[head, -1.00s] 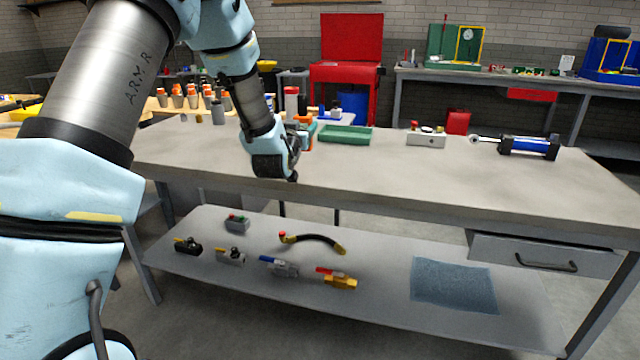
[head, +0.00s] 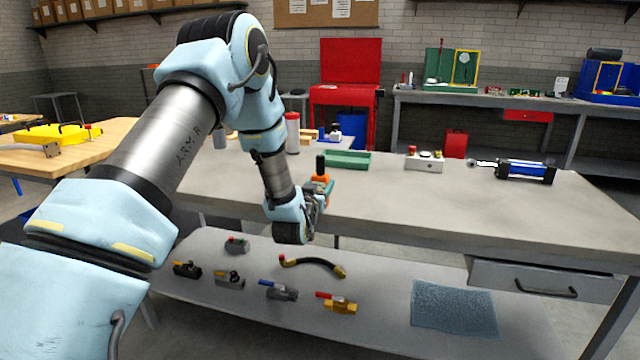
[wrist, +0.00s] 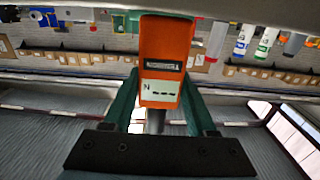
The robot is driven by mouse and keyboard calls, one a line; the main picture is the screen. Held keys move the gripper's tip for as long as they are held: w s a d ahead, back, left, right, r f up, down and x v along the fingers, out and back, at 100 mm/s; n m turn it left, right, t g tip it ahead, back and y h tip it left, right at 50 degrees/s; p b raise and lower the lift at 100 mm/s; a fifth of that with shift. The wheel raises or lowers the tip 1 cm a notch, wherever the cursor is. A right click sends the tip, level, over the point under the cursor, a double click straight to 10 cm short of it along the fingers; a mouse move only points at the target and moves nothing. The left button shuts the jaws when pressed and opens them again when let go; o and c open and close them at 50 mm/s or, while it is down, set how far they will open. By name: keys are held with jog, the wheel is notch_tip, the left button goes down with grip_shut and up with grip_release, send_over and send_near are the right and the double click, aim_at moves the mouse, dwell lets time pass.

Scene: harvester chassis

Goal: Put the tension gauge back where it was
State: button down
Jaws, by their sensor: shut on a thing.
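The tension gauge is an orange, boxy device (head: 321,179) with a dark upright part above it. My gripper (head: 319,189) is shut on it and holds it near the front edge of the grey workbench (head: 450,190). In the wrist view the orange gauge (wrist: 165,55), with a pale display marked N and dashes, sits between the two green fingers of my gripper (wrist: 160,100). Part of the gauge is hidden by the fingers.
On the bench stand a green tray (head: 347,159), a white button box (head: 425,162) and a blue cylinder (head: 525,169). The lower shelf holds several valves, a hose (head: 312,262) and a blue cloth (head: 454,308). The bench's front middle is clear.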

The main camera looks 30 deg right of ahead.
jog(key=shift+f, duration=0.1)
jog(key=shift+c, duration=1)
grip_release()
jog(key=shift+r, duration=0.2)
jog(key=b+v, duration=0.3)
jog(key=v, duration=0.9)
